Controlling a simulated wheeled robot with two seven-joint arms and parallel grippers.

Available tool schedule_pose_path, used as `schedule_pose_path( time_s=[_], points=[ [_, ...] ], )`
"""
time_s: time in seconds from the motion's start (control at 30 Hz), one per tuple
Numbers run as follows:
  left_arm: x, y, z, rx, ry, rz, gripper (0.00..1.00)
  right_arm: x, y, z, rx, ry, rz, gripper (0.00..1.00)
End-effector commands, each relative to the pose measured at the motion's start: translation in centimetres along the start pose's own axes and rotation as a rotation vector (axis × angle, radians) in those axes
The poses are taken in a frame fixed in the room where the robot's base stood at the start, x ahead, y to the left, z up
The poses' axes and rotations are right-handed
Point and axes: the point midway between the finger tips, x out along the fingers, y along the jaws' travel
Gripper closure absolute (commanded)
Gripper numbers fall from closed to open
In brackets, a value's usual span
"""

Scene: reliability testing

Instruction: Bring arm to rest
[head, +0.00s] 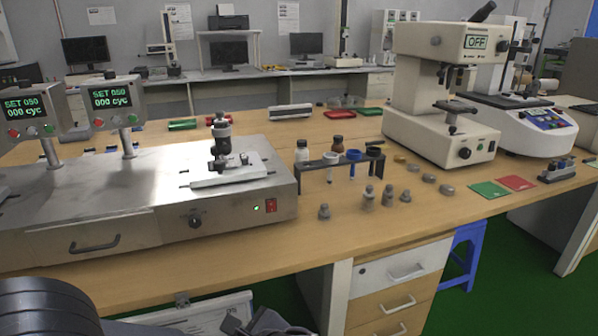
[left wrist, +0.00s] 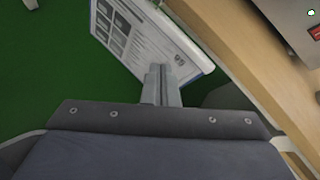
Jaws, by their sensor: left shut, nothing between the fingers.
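My left arm comes in at the bottom left of the head view, below the front edge of the workbench (head: 300,238). My left gripper (head: 258,322) is at the bottom edge of that view, partly cut off. In the left wrist view the two grey fingers of the left gripper (left wrist: 163,82) are together with nothing between them. They are in front of a white printed board (left wrist: 150,35), apart from the bench top as far as I can tell. My right arm and gripper are not in view.
The bench carries a steel test machine (head: 130,200), a vial rack (head: 340,162), small metal weights (head: 368,198) and a white hardness tester (head: 440,90). Drawers (head: 400,285) and a blue stool (head: 465,255) stand right of my gripper. Green floor (left wrist: 50,60) is open beside it.

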Motion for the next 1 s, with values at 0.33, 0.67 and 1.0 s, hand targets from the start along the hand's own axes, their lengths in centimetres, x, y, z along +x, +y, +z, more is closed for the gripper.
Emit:
schedule_pose_path(
  time_s=[0.33, 0.67, 1.0],
  points=[
    [1.3, 13.7, 2.5, -0.916, 0.483, 0.654, 1.00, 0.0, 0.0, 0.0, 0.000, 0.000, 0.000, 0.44],
    [-3.2, 17.0, 3.9, -1.745, 0.717, 0.968, 1.00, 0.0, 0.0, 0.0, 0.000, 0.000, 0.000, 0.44],
    [-6.3, 16.2, 7.0, -2.211, 0.805, 1.028, 1.00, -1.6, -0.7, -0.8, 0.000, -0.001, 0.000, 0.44]
  ],
)
